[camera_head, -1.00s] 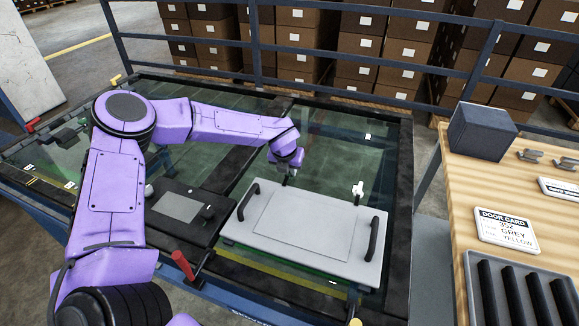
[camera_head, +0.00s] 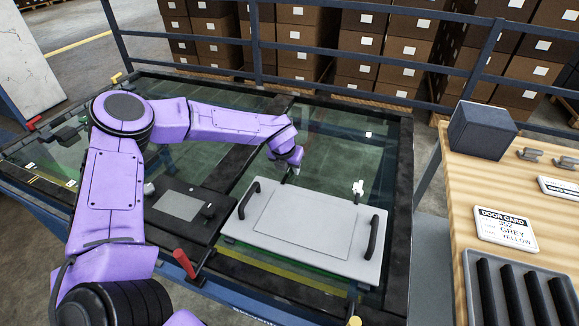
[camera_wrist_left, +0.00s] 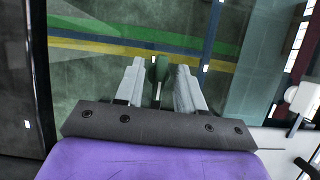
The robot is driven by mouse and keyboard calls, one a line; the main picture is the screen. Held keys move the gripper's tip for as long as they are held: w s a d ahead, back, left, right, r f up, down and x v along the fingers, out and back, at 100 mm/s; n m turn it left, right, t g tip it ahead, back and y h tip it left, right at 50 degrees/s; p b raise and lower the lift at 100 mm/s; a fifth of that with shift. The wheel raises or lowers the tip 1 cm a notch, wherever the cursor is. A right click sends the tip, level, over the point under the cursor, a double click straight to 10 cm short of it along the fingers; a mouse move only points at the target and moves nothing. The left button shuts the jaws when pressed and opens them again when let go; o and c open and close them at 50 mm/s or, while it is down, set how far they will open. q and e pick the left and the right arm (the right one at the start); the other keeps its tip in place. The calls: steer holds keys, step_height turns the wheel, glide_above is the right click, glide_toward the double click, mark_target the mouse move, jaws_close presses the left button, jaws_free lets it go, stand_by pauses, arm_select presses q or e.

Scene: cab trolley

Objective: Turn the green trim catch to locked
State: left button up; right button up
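The green catch (camera_wrist_left: 158,68) shows in the left wrist view as a dark green upright piece between the two grey fingers of my left gripper (camera_wrist_left: 160,78). The fingers are apart, one on each side of it, with narrow gaps; I cannot make out firm contact. In the head view my left gripper (camera_head: 290,170) is at the back edge of the light grey panel (camera_head: 305,225), and it hides the catch there. I cannot read the catch's locked or unlocked marking. My right gripper is not in view.
The grey panel has two black handles (camera_head: 374,237). A white catch (camera_head: 358,188) stands at its back right. A red lever (camera_head: 185,264) rises at the front left. A wooden bench (camera_head: 450,195) with a dark box (camera_head: 485,130) and door card (camera_head: 507,230) is on the right.

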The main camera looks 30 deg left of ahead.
arm_select(q)
steer(key=a+v, duration=0.1)
steer(key=v, duration=0.9)
steer(key=shift+d+r+b, duration=0.25)
steer(key=shift+d+b, duration=0.15)
steer(key=shift+d, duration=0.1)
steer(key=shift+s+r, duration=0.1)
